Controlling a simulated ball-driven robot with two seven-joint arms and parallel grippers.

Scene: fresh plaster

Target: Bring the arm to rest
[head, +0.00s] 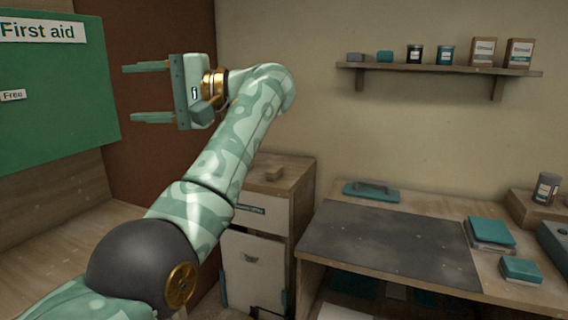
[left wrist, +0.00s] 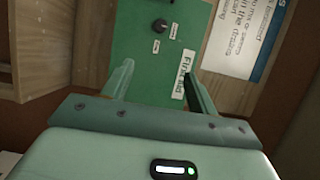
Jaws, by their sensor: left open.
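My left arm rises from the lower left of the head view, patterned pale green, and bends at the top. My left gripper (head: 147,92) is open and empty, with its two fingers pointing left toward the green first aid panel (head: 50,95). In the left wrist view the open fingers of the left gripper (left wrist: 157,90) stand apart with the green panel (left wrist: 143,60) beyond them. The panel's "First aid" label (left wrist: 183,75) shows beside one finger. My right gripper is not in view.
A wall shelf (head: 440,69) holds jars and boxes. Below it stands a desk (head: 440,205) with a dark mat (head: 390,240), teal boxes and a can. A small cabinet (head: 262,215) stands behind my left arm. The air above the desk is clear.

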